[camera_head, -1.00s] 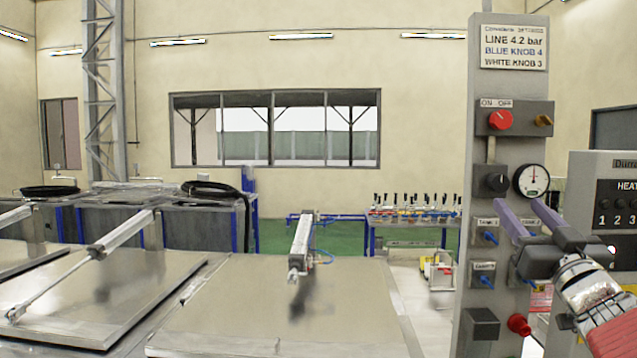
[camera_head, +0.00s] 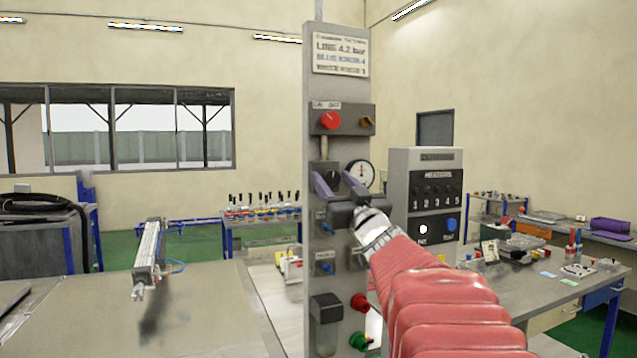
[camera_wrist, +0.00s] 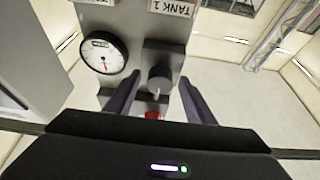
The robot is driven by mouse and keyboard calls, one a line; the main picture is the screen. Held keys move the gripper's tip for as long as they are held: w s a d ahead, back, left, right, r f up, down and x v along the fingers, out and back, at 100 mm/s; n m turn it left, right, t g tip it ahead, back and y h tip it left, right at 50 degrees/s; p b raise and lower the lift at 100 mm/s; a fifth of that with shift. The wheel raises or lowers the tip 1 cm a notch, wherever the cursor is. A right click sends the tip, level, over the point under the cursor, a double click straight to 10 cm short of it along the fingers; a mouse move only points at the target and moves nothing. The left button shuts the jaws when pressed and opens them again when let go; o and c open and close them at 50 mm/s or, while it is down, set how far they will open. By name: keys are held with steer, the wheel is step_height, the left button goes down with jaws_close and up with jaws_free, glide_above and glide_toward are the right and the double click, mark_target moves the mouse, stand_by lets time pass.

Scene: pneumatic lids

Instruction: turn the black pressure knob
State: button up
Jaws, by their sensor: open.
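The black pressure knob (camera_wrist: 160,78) sits on a dark block on the grey control panel (camera_head: 310,75), beside the round pressure gauge (camera_head: 361,172). In the head view the knob shows partly behind my gripper's fingers. My gripper (camera_head: 334,184) is open, with its two purple-grey fingers pointing at the panel. In the wrist view my gripper (camera_wrist: 160,92) has one finger on each side of the knob, with gaps visible. I cannot tell whether the fingertips reach its depth. The gauge (camera_wrist: 104,53) also shows there, left of the fingers.
Above on the panel are a red knob (camera_head: 330,120) and a brass-coloured part (camera_head: 367,122). Below are blue knobs (camera_head: 326,267), a red knob (camera_head: 360,302) and a green one (camera_head: 360,341). A heater box (camera_head: 427,205) stands close on the right.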

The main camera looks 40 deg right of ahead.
steer(key=shift+c, duration=0.7)
steer(key=c, duration=0.9)
steer(key=shift+n, duration=0.4)
steer(key=n+y, duration=0.3)
steer(key=n, duration=0.3)
steer(key=shift+d, duration=0.1)
steer(key=n+y, duration=0.1)
steer(key=n, duration=0.2)
steer(key=n+y, duration=0.2)
steer(key=n, duration=0.1)
steer(key=shift+g+y, duration=0.3)
steer(key=shift+n, duration=0.3)
steer(key=o, duration=1)
